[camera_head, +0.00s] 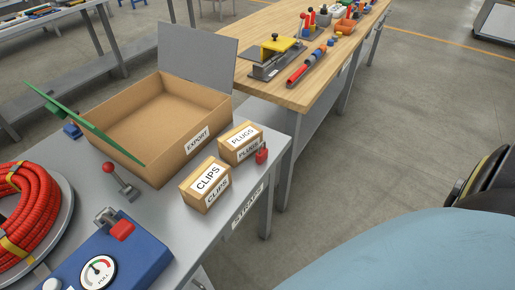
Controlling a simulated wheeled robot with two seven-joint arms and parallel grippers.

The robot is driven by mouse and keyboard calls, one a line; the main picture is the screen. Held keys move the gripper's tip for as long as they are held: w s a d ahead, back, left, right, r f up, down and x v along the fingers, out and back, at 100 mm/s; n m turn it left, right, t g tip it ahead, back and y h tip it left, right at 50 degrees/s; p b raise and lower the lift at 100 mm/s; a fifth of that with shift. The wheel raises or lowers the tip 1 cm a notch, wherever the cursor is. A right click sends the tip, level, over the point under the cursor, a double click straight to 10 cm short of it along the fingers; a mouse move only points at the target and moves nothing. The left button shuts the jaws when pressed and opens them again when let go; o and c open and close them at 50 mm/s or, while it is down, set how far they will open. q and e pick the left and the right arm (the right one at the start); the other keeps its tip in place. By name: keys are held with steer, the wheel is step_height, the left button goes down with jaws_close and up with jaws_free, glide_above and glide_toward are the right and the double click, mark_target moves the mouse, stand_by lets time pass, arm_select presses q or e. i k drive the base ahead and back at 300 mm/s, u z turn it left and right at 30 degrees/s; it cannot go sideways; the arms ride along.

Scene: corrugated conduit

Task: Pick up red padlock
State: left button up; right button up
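A small red padlock (262,155) stands on the grey metal table (226,219) near its right edge. It is just right of the cardboard box labelled PLUGS (240,142), and I cannot tell whether they touch. Neither of my grippers shows in the head view.
A CLIPS box (205,184) stands front-left of the padlock. An open EXPORT carton (172,160) lies behind, with a green strip (84,122) across its left side. A red-knobbed lever (118,180), blue gauge unit (108,258) and red conduit coil (30,215) stand left. A wooden bench (262,28) is behind.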

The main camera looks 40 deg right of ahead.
mark_target(262, 156)
steer(key=u, duration=0.2)
steer(key=k, duration=0.4)
steer(key=z, duration=0.95)
